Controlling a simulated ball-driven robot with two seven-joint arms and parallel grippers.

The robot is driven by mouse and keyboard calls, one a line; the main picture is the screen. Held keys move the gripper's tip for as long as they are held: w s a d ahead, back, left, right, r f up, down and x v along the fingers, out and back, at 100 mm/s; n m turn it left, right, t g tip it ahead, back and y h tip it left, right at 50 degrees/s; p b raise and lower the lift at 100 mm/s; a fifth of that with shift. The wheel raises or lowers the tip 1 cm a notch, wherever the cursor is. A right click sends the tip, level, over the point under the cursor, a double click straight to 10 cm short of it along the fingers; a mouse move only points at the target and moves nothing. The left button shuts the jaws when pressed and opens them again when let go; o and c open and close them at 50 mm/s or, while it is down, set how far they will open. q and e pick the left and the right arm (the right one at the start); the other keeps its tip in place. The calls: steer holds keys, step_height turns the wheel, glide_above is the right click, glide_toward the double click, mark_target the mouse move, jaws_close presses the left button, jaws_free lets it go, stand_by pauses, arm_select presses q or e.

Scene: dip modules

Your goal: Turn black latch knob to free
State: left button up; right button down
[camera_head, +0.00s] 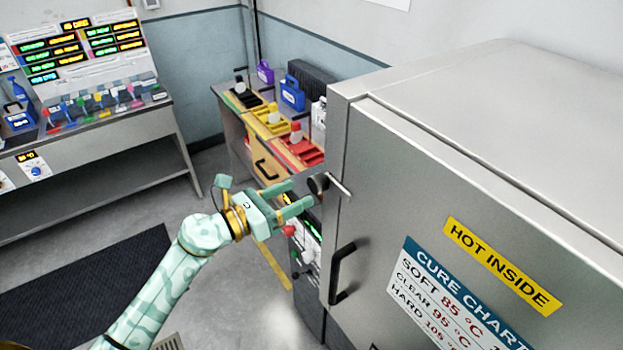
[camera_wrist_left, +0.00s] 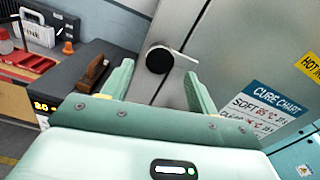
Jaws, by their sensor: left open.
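The black round latch knob (camera_head: 317,184) sits at the upper left edge of the grey oven door, with a silver latch bar (camera_head: 341,186) reaching right from it across the door seam. My left gripper (camera_head: 302,194) is open and empty, just left of the knob and pointing at it. In the left wrist view the knob (camera_wrist_left: 158,60) lies ahead, between the two spread green fingers (camera_wrist_left: 158,72), and seems not to be touched. The bar there (camera_wrist_left: 185,59) slants slightly down to the right. My right gripper is not in view.
The oven door (camera_head: 385,190) has a black handle (camera_head: 341,273) below the knob, a cure chart (camera_head: 450,295) and a yellow hot sign (camera_head: 500,265). A bench with coloured trays (camera_head: 270,120) stands behind.

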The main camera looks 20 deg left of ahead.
mark_target(313, 187)
arm_select(q)
steer(key=x, duration=0.5)
steer(key=shift+w+p, duration=0.1)
steer(key=shift+p, duration=0.2)
steer(key=shift+c, duration=0.3)
